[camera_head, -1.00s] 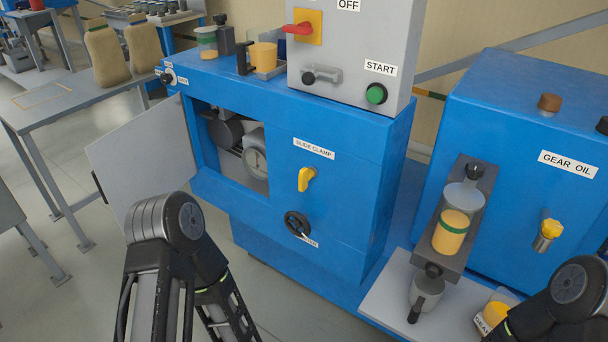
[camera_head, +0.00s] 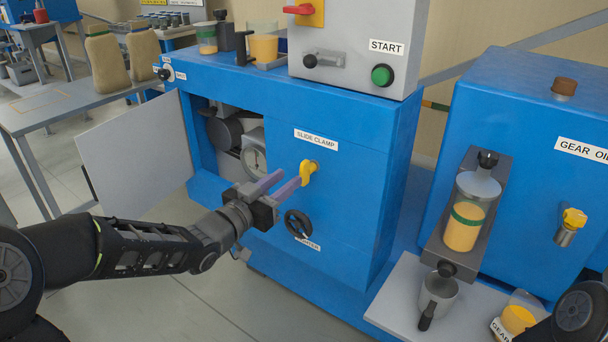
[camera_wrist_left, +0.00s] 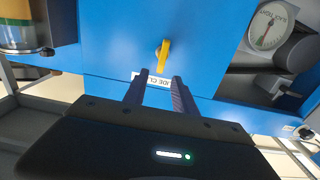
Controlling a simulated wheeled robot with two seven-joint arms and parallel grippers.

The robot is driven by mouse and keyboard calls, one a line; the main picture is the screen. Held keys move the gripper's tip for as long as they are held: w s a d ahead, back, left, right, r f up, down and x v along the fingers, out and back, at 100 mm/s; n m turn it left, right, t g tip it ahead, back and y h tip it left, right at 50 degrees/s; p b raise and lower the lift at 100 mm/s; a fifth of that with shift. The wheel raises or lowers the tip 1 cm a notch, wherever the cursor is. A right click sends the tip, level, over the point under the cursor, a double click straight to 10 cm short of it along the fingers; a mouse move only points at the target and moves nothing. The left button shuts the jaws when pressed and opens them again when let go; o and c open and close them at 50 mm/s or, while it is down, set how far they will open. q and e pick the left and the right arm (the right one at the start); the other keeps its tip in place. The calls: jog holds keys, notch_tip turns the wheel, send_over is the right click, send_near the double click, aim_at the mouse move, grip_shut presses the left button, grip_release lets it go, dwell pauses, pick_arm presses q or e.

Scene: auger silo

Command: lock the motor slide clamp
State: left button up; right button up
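The slide clamp is a small yellow lever (camera_head: 308,172) on the blue cabinet front, below the "SLIDE CLAMP" label (camera_head: 316,139). It hangs roughly downward. My left gripper (camera_head: 291,179) is in front of the cabinet, just left of the lever, with its two purple-grey fingers apart and nothing between them. In the left wrist view the lever (camera_wrist_left: 163,54) shows just beyond the gap between the fingertips (camera_wrist_left: 160,76). I cannot tell whether a fingertip touches it. My right gripper is out of view; only a dark part of my right arm shows at the bottom right.
A black handwheel (camera_head: 298,224) sits just below the lever. The grey door (camera_head: 135,155) stands open at left, showing a dial gauge (camera_head: 254,160) inside. The switch box with the green START button (camera_head: 382,75) is above. A gear oil unit (camera_head: 520,110) stands at right.

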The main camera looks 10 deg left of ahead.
aim_at(301, 168)
pick_arm(q)
jog(key=shift+x, duration=3.95)
jog(key=shift+a+f, duration=0.1)
jog(key=shift+c, duration=0.2)
grip_shut()
jog(key=shift+f, duration=0.15)
